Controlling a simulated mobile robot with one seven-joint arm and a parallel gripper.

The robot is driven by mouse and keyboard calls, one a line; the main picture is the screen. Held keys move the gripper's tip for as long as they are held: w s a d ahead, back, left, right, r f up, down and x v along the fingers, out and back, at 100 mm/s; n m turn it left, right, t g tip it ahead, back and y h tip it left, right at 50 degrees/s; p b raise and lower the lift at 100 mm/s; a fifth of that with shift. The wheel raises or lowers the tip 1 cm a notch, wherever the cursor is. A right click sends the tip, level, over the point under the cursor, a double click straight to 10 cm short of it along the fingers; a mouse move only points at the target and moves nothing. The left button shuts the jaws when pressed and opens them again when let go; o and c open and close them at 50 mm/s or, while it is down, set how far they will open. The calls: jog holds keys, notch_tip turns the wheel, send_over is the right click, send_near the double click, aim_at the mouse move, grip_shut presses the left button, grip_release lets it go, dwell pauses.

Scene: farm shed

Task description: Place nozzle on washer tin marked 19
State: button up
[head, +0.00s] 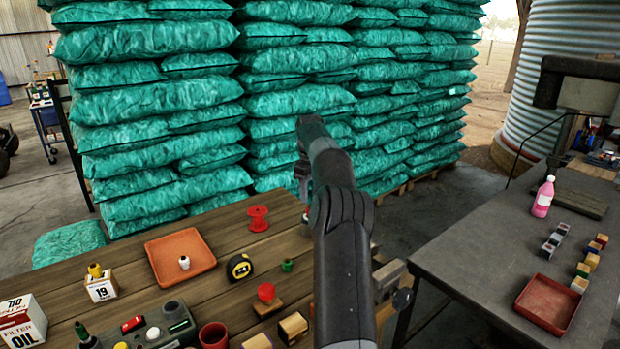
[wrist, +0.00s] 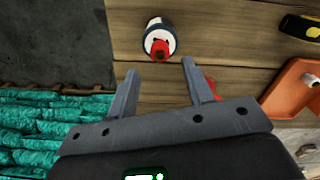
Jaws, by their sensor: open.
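A small white tin marked 19 (head: 101,289) stands at the left of the wooden bench, with a yellow nozzle-like piece (head: 95,271) on top. A dark container with a white top (wrist: 152,24) stands on the bench in the wrist view. A red nozzle-like piece (wrist: 160,47) sits on it. My gripper (wrist: 160,68) is open and empty, its fingertips just short of the red piece and apart from it. In the head view my gripper (head: 303,185) is over the bench's far edge, partly hidden by my arm, which also hides most of that container.
An orange tray (head: 180,256) holds a small white piece (head: 184,263). A red spool (head: 258,218), tape measure (head: 239,267), green piece (head: 287,265) and red piece on a block (head: 266,292) stand nearby. Stacked teal sacks (head: 150,100) rise behind the bench.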

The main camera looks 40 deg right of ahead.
notch_tip(320, 180, up, 6)
dwell(0.4)
jog(key=shift+r, duration=0.1)
jog(key=a+r+h, duration=0.1)
jog(key=a+r, duration=0.8)
jog(key=a, duration=0.5)
jog(key=s+a+r+t, duration=0.1)
jog(key=s+a+r, duration=0.1)
jog(key=s+a, duration=0.35)
jog(key=s+a+r+t, duration=0.1)
jog(key=s+a+r, duration=0.1)
jog(key=a, duration=0.6)
jog(key=s+a+f+m+t, duration=0.2)
jog(key=s+a, duration=0.7)
jog(key=s, duration=0.5)
jog(key=s+a+f, duration=0.2)
jog(key=s+f, duration=0.4)
jog(key=s, duration=0.2)
jog(key=s+a+f+m+t+y, duration=0.1)
jog(key=s+a+f, duration=0.2)
jog(key=s+f, duration=0.3)
jog(key=s, duration=0.2)
jog(key=shift+s+a+m+t, duration=0.25)
jog(key=shift+s+m+t, duration=0.05)
